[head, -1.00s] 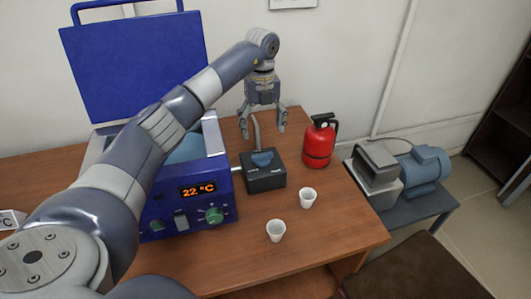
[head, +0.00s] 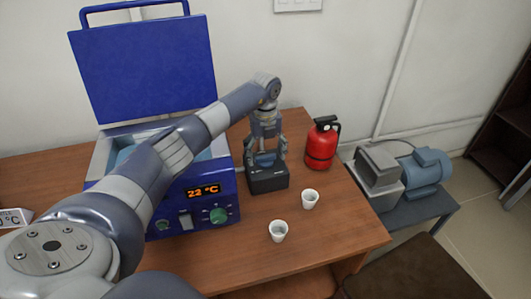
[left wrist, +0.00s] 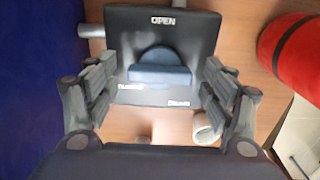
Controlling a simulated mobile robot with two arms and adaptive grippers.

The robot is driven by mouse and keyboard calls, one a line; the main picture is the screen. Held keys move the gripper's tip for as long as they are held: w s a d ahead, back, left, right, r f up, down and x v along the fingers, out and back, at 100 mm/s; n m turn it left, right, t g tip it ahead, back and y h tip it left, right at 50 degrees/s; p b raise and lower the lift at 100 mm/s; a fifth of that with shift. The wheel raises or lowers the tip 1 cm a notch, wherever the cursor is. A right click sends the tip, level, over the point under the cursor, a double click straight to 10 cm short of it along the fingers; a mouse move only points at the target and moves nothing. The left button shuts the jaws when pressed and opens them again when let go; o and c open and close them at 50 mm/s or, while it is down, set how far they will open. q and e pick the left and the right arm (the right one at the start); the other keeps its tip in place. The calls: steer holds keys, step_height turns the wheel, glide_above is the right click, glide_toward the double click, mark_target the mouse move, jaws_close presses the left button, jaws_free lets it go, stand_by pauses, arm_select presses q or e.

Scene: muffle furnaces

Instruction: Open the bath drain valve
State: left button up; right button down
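The drain valve is a black box (head: 268,183) joined to the right side of the blue bath (head: 188,205). In the left wrist view the valve box (left wrist: 202,28) carries the word OPEN near its upper edge. Its blue handle (left wrist: 160,66) lies crosswise on top, and further labels below are too blurred to read surely. My left gripper (head: 265,160) points down over the valve. In the left wrist view its two fingers (left wrist: 160,90) are spread on either side of the handle, apart from it and empty. My right gripper is out of view.
A red fire extinguisher (head: 321,146) stands close to the right of the valve. Two white cups (head: 310,199) (head: 278,231) stand nearer the table's front edge. The bath's blue lid (head: 145,68) is raised. A grey-blue pump (head: 425,170) sits on a low stand at right.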

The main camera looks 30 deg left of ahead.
arm_select(q)
steer(key=c, duration=0.8)
steer(key=shift+c, duration=0.2)
steer(key=shift+m, duration=0.3)
steer(key=m+b, duration=0.1)
steer(key=m, duration=0.3)
steer(key=m+b, duration=0.1)
steer(key=m, duration=0.4)
steer(key=m+b, duration=0.1)
steer(key=m, duration=0.3)
steer(key=shift+m+b, duration=0.4)
steer(key=shift+m, duration=1.8)
